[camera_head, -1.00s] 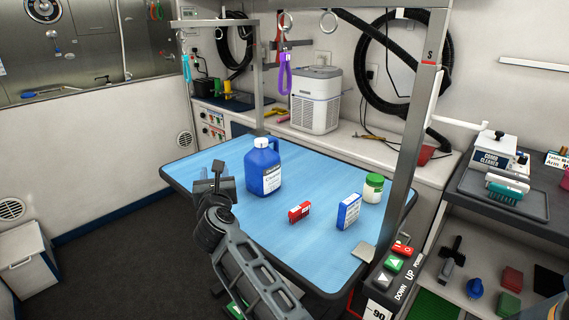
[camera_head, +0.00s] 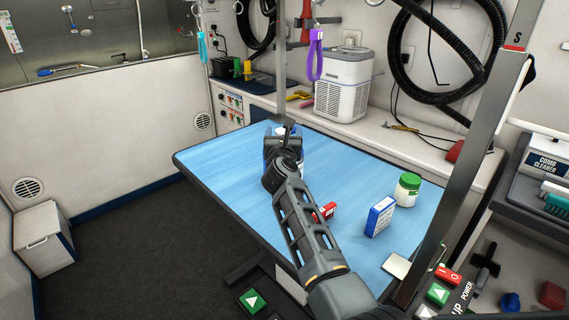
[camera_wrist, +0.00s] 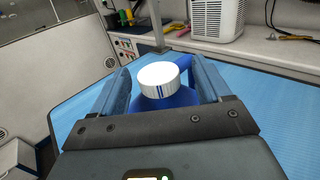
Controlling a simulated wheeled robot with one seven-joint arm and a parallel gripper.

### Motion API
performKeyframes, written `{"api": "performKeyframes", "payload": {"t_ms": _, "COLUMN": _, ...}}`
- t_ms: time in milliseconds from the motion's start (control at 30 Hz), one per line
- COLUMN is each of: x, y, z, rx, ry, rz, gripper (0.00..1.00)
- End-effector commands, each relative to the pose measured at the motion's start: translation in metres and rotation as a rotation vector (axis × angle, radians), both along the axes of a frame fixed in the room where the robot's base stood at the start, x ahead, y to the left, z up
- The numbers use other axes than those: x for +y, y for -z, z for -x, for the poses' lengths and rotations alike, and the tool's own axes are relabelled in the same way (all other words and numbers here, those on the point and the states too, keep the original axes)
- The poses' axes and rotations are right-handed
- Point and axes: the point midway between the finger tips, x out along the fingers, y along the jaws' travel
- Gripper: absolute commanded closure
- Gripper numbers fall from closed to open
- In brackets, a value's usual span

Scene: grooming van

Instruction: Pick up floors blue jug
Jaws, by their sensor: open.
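The blue jug (camera_wrist: 180,98) with a white cap (camera_wrist: 158,78) stands upright on the blue grooming table (camera_head: 220,165). In the head view the jug (camera_head: 268,150) is mostly hidden behind my gripper (camera_head: 285,130) and wrist. In the wrist view my gripper (camera_wrist: 158,90) is open, with one finger on each side of the jug's cap and upper part. Whether the fingers touch the jug cannot be told.
A metal post (camera_head: 470,150) rises at the table's right. A purple loop (camera_head: 315,55) hangs above.

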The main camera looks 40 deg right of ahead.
Motion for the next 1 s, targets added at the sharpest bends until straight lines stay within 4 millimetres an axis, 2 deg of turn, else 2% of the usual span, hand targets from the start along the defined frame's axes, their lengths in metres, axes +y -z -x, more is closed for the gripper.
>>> {"api": "performKeyframes", "payload": {"t_ms": 267, "x": -0.0008, "y": -0.0005, "z": -0.0017, "rx": -0.001, "ry": -0.001, "rz": 0.001, "gripper": 0.25}}
{"api": "performKeyframes", "payload": {"t_ms": 1000, "x": -0.0006, "y": -0.0003, "z": -0.0014, "rx": 0.001, "ry": -0.001, "rz": 0.001, "gripper": 0.96}}
